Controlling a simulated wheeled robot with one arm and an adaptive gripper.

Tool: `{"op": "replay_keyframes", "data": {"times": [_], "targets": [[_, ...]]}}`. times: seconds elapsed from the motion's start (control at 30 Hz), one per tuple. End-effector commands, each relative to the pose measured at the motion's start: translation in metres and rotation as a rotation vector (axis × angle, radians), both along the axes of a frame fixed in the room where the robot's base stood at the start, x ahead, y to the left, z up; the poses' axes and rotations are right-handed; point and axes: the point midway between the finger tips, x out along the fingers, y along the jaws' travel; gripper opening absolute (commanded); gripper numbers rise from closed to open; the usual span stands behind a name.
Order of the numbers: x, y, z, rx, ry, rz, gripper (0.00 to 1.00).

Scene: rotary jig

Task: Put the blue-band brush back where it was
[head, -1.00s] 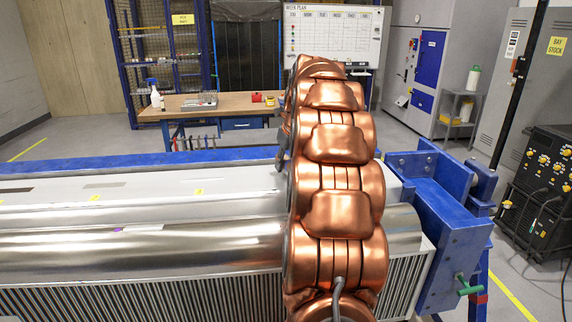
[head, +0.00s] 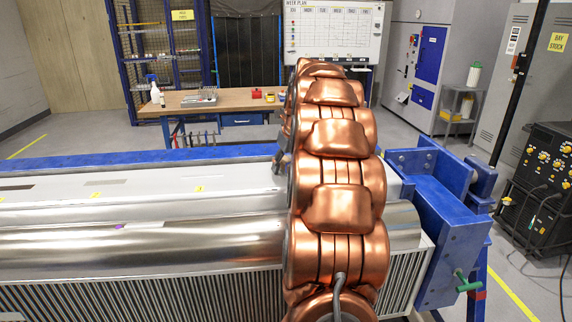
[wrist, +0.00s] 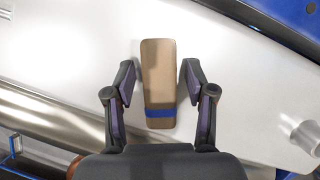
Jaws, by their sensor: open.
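The blue-band brush (wrist: 159,75) shows in the wrist view as a long tan block with a blue band (wrist: 160,113) near its lower end. It appears to lie on a pale, smooth metal surface (wrist: 80,55). My gripper (wrist: 159,80) is open, with one dark finger on each side of the brush. A gap shows between each finger and the brush, so neither appears to touch it. In the head view my copper-coloured arm hides the brush and most of the gripper.
A long metal jig with a shiny cylinder (head: 140,245) and a ribbed side runs across the front. A blue bracket (head: 445,215) with a green handle (head: 468,285) stands at its right end. A workbench (head: 190,105) with a spray bottle (head: 154,90) stands behind.

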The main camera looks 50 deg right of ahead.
Motion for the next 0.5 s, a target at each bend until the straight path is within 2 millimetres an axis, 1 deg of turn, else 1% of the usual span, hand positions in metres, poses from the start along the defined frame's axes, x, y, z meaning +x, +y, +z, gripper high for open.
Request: {"op": "replay_keyframes", "data": {"times": [0.13, 0.27, 0.5], "targets": [[0.000, 0.000, 0.001, 0.000, -0.001, 0.000, 0.55], [-0.002, 0.000, 0.008, -0.003, -0.003, -0.001, 0.55], [-0.014, 0.004, 0.037, -0.003, -0.002, -0.001, 0.55]]}}
